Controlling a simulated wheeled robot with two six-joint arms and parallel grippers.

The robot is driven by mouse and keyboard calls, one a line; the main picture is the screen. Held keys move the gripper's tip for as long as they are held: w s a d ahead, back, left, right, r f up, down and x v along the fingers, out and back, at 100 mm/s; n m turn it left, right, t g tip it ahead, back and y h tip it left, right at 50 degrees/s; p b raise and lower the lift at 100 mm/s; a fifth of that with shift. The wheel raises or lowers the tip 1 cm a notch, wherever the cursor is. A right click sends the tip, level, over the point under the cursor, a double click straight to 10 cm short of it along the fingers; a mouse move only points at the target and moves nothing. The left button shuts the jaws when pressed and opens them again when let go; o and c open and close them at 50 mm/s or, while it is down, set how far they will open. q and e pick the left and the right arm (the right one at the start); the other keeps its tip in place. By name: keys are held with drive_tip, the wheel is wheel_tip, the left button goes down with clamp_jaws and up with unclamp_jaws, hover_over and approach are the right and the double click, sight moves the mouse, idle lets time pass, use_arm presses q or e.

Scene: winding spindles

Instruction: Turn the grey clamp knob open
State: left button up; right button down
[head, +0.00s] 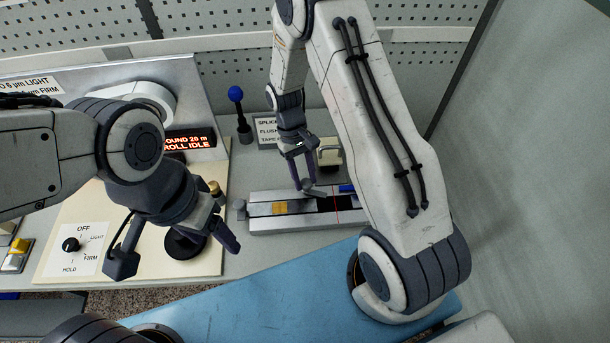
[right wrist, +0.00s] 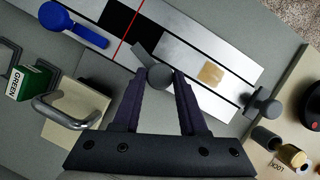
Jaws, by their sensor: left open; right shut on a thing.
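The grey clamp knob (right wrist: 158,76) sits at the near edge of the metal splice block (right wrist: 225,98), with a flat grey bar reaching from it over the block. My right gripper (right wrist: 163,80) has its two fingers on either side of the knob and is shut on it. In the head view my right gripper (head: 306,186) is over the block (head: 262,224), and its fingers partly hide the knob. My left gripper (head: 178,250) is open and empty, above the cream panel with the dial.
A blue-handled lever (right wrist: 72,25) lies on the block, and a second grey knob (right wrist: 265,104) is at its end. A box with a metal handle (right wrist: 78,115) and a green box (right wrist: 27,82) stand close by. A blue-topped stick (head: 236,95) stands behind.

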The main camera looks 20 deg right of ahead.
drive_tip(key=shift+a+r+n+t+h, duration=0.1)
drive_tip(key=shift+n+t+h, duration=0.2)
drive_tip(key=shift+n, duration=0.65)
drive_tip(key=shift+a+n+t+h, duration=0.1)
drive_tip(key=shift+n+h, duration=0.3)
drive_tip(key=shift+n, duration=0.55)
drive_tip(key=shift+c, duration=2.3)
unclamp_jaws()
drive_tip(key=b+v, duration=0.2)
drive_tip(key=v, duration=0.8)
drive_tip(key=shift+r, duration=0.15)
